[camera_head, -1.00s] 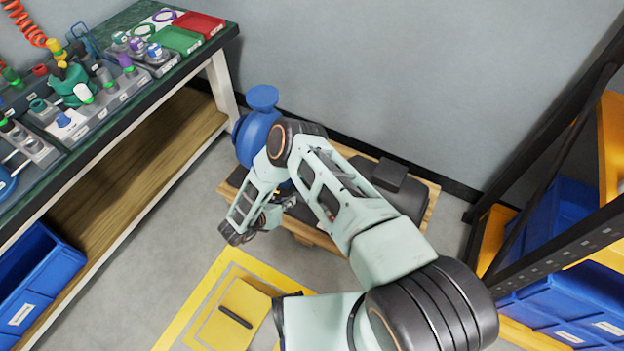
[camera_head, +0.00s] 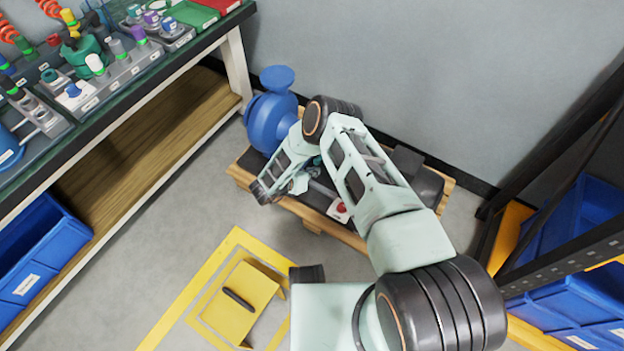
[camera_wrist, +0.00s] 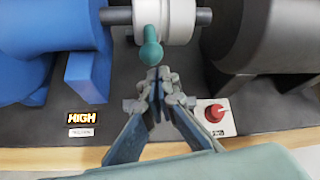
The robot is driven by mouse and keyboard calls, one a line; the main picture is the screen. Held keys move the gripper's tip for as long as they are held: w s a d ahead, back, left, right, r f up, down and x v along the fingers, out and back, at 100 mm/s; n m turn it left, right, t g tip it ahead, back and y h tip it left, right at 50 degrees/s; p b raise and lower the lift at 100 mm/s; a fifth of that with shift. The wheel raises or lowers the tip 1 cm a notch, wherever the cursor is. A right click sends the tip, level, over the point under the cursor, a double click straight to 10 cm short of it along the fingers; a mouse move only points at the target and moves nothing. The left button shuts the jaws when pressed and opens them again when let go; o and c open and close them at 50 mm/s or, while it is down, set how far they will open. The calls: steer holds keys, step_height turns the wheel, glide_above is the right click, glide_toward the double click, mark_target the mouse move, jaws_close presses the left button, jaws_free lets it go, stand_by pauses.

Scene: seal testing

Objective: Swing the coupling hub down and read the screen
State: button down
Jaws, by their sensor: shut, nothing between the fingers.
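The coupling hub (camera_wrist: 178,22) is a pale cylinder on a dark shaft between the blue pump and the black motor. A teal knob-ended handle (camera_wrist: 151,52) sticks out from it, pointing downward in the wrist view. My gripper (camera_wrist: 158,76) is shut and empty, its tips just below the handle knob; I cannot tell whether they touch it. The small screen (camera_wrist: 83,118) at the lower left of the wrist view reads "HIGH" in orange; the label under it is too small to read. In the head view my arm hides the hub and screen.
The blue pump (camera_head: 271,121) and black motor (camera_wrist: 265,40) share a wooden pallet (camera_head: 243,180). A red knob (camera_wrist: 214,113) on a white plate sits right of my gripper. A workbench stands left, a rack with blue bins (camera_head: 572,293) right. A yellow step (camera_head: 235,305) stands in front.

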mark_target(316, 164)
steer(key=shift+w+r, duration=0.1)
steer(key=shift+r, duration=0.25)
steer(key=shift+w+d+r+g+y+p, duration=0.1)
steer(key=shift+w+r+g+y+p, duration=0.15)
steer(key=shift+r+p, duration=0.35)
steer(key=shift+w+r+g+y+p, duration=0.1)
steer(key=shift+r+g+p, duration=0.25)
steer(key=shift+r+p, duration=0.2)
steer(key=shift+f, duration=0.2)
